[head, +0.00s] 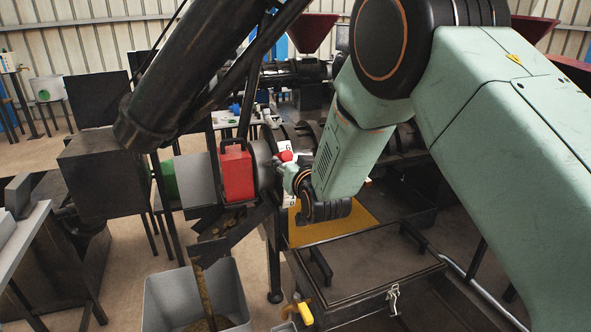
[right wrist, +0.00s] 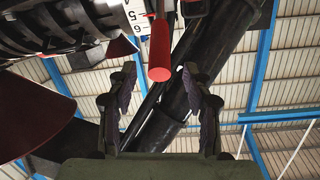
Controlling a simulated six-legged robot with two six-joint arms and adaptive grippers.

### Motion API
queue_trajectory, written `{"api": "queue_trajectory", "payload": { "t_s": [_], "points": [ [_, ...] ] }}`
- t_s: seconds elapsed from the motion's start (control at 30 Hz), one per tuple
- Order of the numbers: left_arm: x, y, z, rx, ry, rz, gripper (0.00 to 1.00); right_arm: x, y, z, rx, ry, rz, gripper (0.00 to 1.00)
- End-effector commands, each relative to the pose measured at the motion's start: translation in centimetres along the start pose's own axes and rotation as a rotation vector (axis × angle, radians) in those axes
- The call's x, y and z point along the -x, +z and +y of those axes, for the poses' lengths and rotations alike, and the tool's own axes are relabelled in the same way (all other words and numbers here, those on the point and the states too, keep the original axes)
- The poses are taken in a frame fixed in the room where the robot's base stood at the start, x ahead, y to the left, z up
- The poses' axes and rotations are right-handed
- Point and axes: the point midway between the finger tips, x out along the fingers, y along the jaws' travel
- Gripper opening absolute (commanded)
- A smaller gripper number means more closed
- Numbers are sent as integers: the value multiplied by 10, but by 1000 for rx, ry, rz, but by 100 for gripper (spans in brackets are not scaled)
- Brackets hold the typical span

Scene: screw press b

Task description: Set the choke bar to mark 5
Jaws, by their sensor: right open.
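The choke bar shows as a red rod in the right wrist view (right wrist: 159,50), and its red end shows in the head view (head: 285,156). A white number scale (head: 285,146) is beside it, nearer its upper end; it also shows in the right wrist view (right wrist: 134,16), with figures 4, 5 and 6. I cannot tell which mark the bar stands at. My right gripper (right wrist: 161,74) is open, its fingers on either side of the bar's line, with the bar's end near the fingertips. I cannot tell whether they touch. My left gripper is out of view.
A red box (head: 237,174) sits on the press left of the scale. A thick dark tube (head: 190,75) slants over the upper left. A grey bin (head: 196,296) stands below the press. A dark lidded box (head: 375,265) is at the lower right.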

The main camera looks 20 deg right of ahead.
Motion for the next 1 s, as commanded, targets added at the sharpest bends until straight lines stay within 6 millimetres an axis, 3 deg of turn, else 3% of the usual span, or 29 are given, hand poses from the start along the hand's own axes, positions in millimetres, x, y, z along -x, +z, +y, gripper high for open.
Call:
{"api": "queue_trajectory", "payload": {
  "t_s": [0.1,0.33,0.9,1.0],
  "points": [
    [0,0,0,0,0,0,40,18,0,0,1,0,-2,50],
    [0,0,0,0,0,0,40,40,-1,0,1,0,1,50],
    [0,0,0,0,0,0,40,44,0,0,6,0,-2,50],
    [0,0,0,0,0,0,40,50,19,3,45,6,-68,50]
  ]
}}
